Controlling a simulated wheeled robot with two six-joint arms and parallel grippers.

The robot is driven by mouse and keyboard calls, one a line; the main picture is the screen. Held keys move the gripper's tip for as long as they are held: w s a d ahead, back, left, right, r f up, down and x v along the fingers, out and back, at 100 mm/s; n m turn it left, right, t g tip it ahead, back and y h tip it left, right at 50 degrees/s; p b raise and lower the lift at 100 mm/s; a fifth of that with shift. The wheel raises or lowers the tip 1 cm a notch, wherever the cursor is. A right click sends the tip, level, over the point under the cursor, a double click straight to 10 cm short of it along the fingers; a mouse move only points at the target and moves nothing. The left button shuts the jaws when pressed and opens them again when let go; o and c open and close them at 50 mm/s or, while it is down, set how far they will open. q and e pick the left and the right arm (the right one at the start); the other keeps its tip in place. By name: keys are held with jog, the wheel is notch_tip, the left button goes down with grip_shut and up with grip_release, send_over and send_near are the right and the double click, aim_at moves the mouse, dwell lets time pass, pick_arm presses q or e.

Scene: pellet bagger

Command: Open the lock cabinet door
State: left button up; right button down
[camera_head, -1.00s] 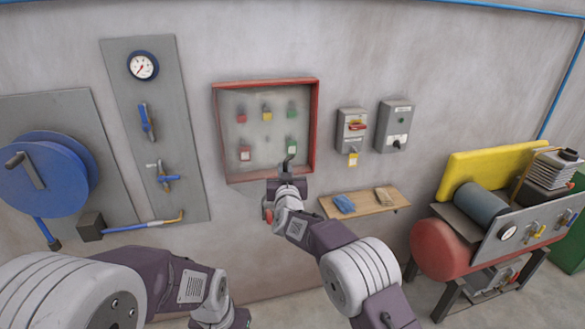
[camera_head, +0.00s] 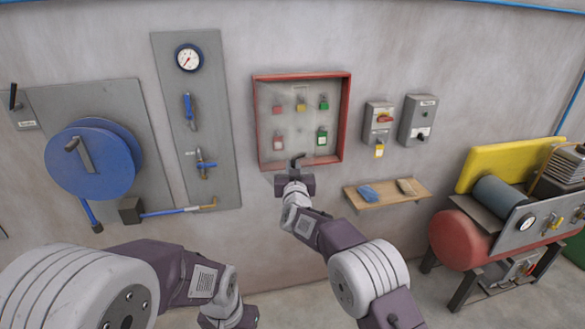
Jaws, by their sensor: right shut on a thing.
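The lock cabinet (camera_head: 346,120) is a shallow red-framed box on the wall, with several coloured padlocks showing inside its grey interior. A clear door panel is hard to make out, and I cannot tell how far it is open. My right gripper (camera_head: 297,164) is at the cabinet's lower edge, near the middle of its width. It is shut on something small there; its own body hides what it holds. My left arm is low in the picture, and its gripper fingers do not show.
Left of the cabinet are a grey gauge panel (camera_head: 222,130) and a blue hose reel (camera_head: 115,165). To the right are two switch boxes (camera_head: 379,122) (camera_head: 418,121) and a wooden shelf (camera_head: 388,199) below them. A red compressor tank (camera_head: 456,240) stands at far right.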

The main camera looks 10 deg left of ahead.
jog(key=shift+r, duration=0.15)
jog(key=c, duration=1.6)
grip_release()
jog(key=shift+o, duration=0.7)
jog(key=s+d+b, duration=0.1)
jog(key=s+b, duration=0.4)
jog(key=s, duration=0.4)
jog(key=shift+d, duration=0.35)
